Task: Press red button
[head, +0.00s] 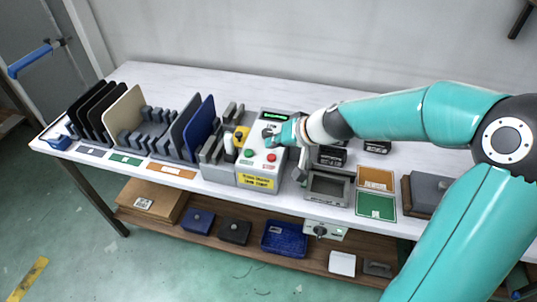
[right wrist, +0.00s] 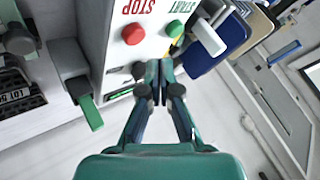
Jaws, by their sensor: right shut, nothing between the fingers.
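The red button (head: 271,157) is on the white control box (head: 262,172), right of the green button (head: 248,153). In the right wrist view the red button (right wrist: 133,34) sits beside the upside-down word STOP, and the green button (right wrist: 174,28) beside START. My right gripper (head: 270,135) is over the upper part of the box, above the buttons in the head view. In the right wrist view its fingertips (right wrist: 158,66) are together and empty, apart from the red button in the picture. Distance to the panel is hard to tell. My left gripper is not in view.
Upright panels in a grey rack (head: 150,130) stand left of the box. A lever with a pale handle (head: 229,145) is close at its left. A grey open tray (head: 328,188) and coloured cards (head: 376,206) lie to the right. A lower shelf (head: 200,232) holds small boxes.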

